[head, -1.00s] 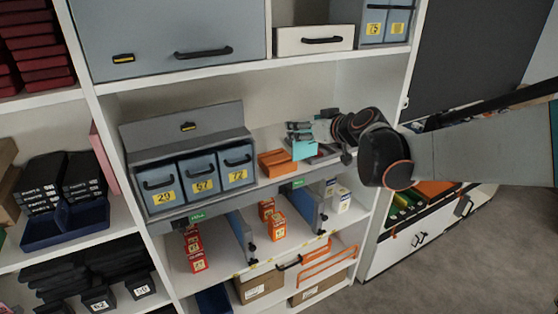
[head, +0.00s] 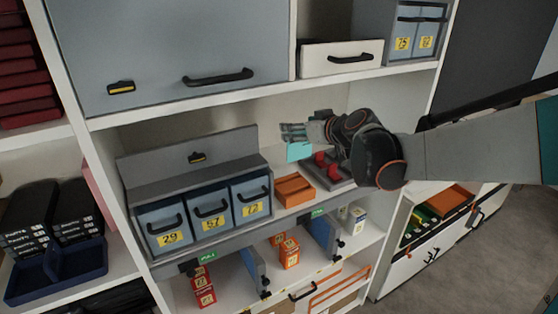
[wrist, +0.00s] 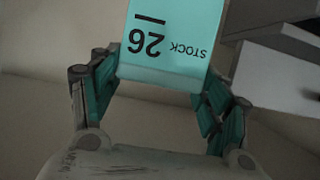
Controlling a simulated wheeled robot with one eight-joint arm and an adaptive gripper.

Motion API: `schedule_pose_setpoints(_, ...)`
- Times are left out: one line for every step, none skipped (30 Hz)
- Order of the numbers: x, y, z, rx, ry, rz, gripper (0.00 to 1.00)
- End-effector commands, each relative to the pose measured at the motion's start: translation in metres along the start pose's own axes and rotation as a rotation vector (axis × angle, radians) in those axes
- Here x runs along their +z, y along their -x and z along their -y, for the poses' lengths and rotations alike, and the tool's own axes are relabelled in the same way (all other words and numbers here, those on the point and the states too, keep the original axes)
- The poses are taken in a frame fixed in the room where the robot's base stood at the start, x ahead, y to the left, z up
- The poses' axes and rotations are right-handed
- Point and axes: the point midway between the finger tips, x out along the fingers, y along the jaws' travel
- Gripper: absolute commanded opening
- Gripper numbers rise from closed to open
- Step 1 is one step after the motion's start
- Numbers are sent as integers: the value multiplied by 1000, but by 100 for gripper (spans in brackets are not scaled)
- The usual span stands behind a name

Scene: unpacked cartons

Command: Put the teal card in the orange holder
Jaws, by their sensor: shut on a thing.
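The teal card (head: 299,151) is held in my gripper (head: 296,132) above the middle shelf. In the wrist view the card (wrist: 172,40) shows "STOCK 26" upside down, between the teal-padded fingers of my gripper (wrist: 160,85). My gripper is shut on the card. The orange holder (head: 294,190) sits on the shelf below the card, apart from it, just right of the blue drawers. Whether the card is exactly over the holder's slot cannot be told.
A grey unit with three blue drawers (head: 212,208) stands left of the holder. A grey tray (head: 342,178) with red round things lies right of it, below my wrist. The upper shelf edge (head: 270,92) runs above my gripper.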

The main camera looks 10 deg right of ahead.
Motion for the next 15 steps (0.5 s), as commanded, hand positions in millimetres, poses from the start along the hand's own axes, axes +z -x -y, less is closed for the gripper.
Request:
schedule_pose_setpoints(14,-6,0,0,0,0,48)
schedule_pose_setpoints(20,-9,0,0,0,0,48)
schedule_pose_setpoints(30,-12,0,0,0,0,48)
schedule_pose_setpoints(36,-15,0,0,0,0,48)
schedule_pose_setpoints(43,-18,0,0,0,0,48)
schedule_pose_setpoints(52,-22,0,0,0,0,48)
schedule_pose_setpoints(59,-24,0,0,0,0,48)
schedule_pose_setpoints(65,-27,0,0,0,0,48)
schedule_pose_setpoints(74,-30,0,0,0,0,48)
schedule_pose_setpoints(79,-32,0,0,0,0,48)
schedule_pose_setpoints(84,-34,0,0,0,0,48)
schedule_pose_setpoints(89,-36,0,0,0,0,48)
schedule_pose_setpoints(93,-38,0,0,0,0,48)
schedule_pose_setpoints(96,-39,0,0,0,0,48)
schedule_pose_setpoints(99,-40,0,0,0,0,48)
